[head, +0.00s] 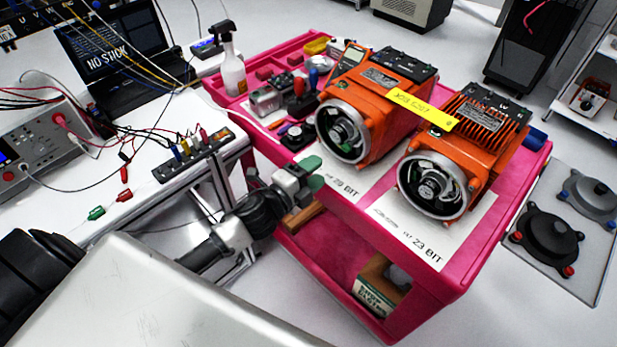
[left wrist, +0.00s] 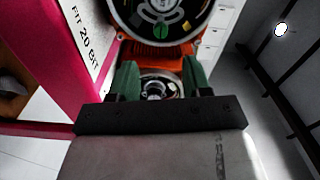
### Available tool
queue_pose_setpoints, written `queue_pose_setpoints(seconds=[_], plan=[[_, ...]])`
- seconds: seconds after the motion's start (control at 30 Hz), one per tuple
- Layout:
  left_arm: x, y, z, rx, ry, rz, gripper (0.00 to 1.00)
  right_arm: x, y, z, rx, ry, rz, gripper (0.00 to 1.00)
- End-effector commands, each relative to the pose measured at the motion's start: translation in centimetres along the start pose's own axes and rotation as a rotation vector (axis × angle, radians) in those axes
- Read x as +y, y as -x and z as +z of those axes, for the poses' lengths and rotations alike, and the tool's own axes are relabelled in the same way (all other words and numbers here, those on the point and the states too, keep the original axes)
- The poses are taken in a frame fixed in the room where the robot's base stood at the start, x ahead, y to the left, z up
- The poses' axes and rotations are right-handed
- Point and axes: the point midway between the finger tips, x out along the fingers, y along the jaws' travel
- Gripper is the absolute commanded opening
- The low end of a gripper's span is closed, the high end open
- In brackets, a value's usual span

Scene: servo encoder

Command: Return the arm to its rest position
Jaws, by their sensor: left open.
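My left gripper (head: 306,172), with green fingertips, is open in front of the pink cart's near left side, below the left orange servo motor (head: 373,112). That motor has an open round encoder end (head: 342,132); the right orange motor (head: 468,140) has one too (head: 432,186). Both stand on white sheets on the cart top. In the left wrist view, the green fingers (left wrist: 162,76) are spread apart. A round encoder end (left wrist: 160,12) shows above them, and a smaller round part (left wrist: 156,88) shows between them; I cannot tell its distance. My right gripper is not in view.
The pink cart (head: 480,272) carries tools and a spray bottle (head: 231,62); a box (head: 380,285) sits on its lower shelf. The white bench (head: 60,215) at left holds a laptop (head: 120,50), instruments and loose cables.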

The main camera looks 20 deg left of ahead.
Motion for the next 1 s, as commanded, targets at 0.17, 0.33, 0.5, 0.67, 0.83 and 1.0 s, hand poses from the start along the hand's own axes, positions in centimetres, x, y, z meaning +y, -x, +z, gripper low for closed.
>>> queue_pose_setpoints(seconds=[0.17,0.33,0.5,0.67,0.83,1.0], plan=[[0.1,1.7,0.0,0.0,-0.001,0.001,0.48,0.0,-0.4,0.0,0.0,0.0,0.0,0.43],[-0.1,1.9,0.0,0.0,-0.001,-0.001,0.48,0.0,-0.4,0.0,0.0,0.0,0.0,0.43],[-0.1,1.9,0.0,0.0,-0.001,0.0,0.48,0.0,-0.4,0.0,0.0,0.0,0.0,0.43],[0.0,1.9,0.0,0.0,-0.001,0.0,0.48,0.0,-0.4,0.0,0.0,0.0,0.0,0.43],[1.4,2.0,0.7,-0.024,0.031,0.026,0.48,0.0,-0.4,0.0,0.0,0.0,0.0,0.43],[9.4,3.5,4.0,-0.165,0.214,0.171,0.48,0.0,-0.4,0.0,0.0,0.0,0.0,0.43]])
